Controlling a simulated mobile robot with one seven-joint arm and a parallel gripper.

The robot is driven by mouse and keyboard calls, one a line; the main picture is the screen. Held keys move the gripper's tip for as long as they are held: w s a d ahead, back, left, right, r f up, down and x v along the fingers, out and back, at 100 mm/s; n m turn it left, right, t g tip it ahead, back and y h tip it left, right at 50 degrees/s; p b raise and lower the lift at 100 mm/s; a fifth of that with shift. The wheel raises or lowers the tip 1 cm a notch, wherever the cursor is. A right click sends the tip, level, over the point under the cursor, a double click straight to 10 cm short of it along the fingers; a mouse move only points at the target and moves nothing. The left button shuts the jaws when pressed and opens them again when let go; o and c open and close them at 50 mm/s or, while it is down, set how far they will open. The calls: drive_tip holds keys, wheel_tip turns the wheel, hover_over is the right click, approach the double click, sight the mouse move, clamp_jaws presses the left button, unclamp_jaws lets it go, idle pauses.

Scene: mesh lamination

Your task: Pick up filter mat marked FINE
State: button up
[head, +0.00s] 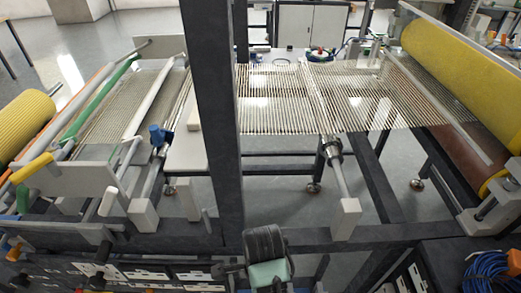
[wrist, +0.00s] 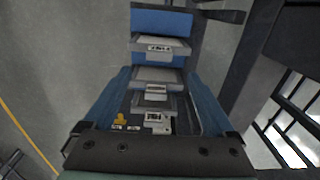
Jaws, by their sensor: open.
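In the wrist view a blue rack (wrist: 160,20) holds several grey pieces with white labels, one above another. The upper piece (wrist: 160,46), the middle one (wrist: 157,77) and the lower one (wrist: 155,103) show. Their lettering is too small to read, so I cannot tell which is the filter mat marked FINE. My gripper (wrist: 155,140) is open and empty, its dark bar across the bottom of the wrist view, apart from the labelled pieces. In the head view part of my arm shows low in the middle; fingertips cannot be made out there.
In the head view a dark post (head: 213,100) rises before the machine. Strands run between yellow rollers, one at the right (head: 462,75). A dark beam (head: 300,238) crosses the front. Blue cable (head: 488,272) lies at lower right. In the wrist view open grey floor (wrist: 60,60) lies left.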

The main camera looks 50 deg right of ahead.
drive_tip(key=f, duration=0.8)
drive_tip(key=shift+w+a+f, duration=0.1)
drive_tip(key=shift+a+f, duration=0.1)
drive_tip(key=shift+f, duration=0.2)
clamp_jaws()
